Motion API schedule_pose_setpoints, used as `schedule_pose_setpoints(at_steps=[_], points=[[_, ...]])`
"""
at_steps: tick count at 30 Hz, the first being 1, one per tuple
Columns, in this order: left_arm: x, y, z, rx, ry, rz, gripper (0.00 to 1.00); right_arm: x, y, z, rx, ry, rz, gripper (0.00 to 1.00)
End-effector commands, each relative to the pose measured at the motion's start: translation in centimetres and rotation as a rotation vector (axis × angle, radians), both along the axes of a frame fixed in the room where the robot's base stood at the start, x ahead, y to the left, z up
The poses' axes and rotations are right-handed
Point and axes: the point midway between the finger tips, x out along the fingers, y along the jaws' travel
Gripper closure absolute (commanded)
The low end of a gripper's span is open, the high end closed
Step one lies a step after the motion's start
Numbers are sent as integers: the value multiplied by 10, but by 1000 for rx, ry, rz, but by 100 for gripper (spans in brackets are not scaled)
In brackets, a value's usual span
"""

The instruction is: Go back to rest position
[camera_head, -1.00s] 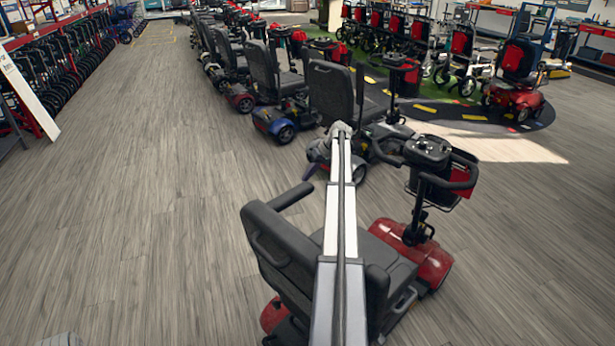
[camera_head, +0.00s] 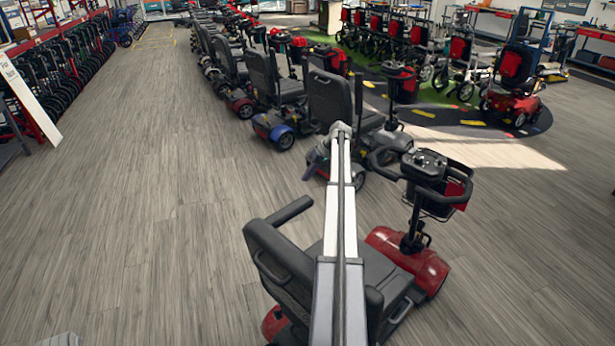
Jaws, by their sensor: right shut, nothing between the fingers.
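My right gripper (camera_head: 309,172) shows small and dark, just left of the far end of the pale arm that rises from the bottom middle. It points down and left and looks shut and empty, above the floor between two scooters. The arm hides part of the nearest scooter. My left gripper does not show.
A red scooter with a black seat (camera_head: 285,265) stands close in front, behind and beside my arm. A row of scooters starts with a grey-black seat (camera_head: 331,98) beyond it. The wood floor (camera_head: 150,200) is open at left and right. A white sign (camera_head: 30,95) leans at far left.

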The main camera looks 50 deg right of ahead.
Motion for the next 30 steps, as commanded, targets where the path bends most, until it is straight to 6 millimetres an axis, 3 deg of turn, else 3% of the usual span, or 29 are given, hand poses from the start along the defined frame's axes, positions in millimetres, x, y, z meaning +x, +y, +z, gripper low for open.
schedule_pose_setpoints(at_steps=[1, 6, 19, 21, 23, 26, 30], points=[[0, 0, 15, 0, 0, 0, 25, 0, 0, 15, 0, 0, 0, 100], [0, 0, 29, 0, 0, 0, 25, 0, 0, 29, 0, 0, 0, 100], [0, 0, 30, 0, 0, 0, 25, 0, 1, 30, 0, 0, 0, 100], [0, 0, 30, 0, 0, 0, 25, 3, 8, 30, 0, 4, 7, 100], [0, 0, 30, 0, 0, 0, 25, 9, 23, 29, -2, 13, 20, 100], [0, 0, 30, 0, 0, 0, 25, 28, 73, 26, -6, 43, 62, 100], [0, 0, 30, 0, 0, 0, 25, 54, 172, 20, -24, 106, 145, 100]])
